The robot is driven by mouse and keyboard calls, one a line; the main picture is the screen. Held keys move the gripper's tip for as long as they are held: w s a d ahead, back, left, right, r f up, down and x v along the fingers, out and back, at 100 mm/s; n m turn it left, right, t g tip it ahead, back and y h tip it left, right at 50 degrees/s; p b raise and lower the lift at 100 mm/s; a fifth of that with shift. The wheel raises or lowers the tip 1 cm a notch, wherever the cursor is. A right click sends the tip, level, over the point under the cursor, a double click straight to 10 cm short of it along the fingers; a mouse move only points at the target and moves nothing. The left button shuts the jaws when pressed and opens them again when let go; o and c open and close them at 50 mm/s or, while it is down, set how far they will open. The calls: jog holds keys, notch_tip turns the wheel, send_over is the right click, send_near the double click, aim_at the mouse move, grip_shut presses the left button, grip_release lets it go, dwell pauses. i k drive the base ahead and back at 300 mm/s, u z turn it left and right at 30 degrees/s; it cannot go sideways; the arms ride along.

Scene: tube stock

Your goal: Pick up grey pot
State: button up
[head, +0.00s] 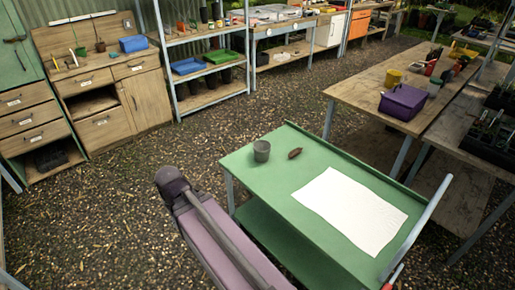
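The grey pot (261,151) stands upright near the far left corner of the green trolley top (268,188). Its open rim faces up and it looks empty. Nothing touches it. My arm shows at the bottom centre, to the left of the trolley, with a dark joint at its upper end. My gripper is not visible in this view.
A small brown object (295,153) lies just right of the pot. A white sheet (350,210) covers much of the trolley's right part. A wooden table with a purple box (402,104) stands behind right. Gravel floor (120,190) is open to the left.

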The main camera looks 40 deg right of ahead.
aim_at(262, 147)
jog(key=z, duration=0.3)
jog(key=i, duration=0.9)
jog(key=z, duration=0.25)
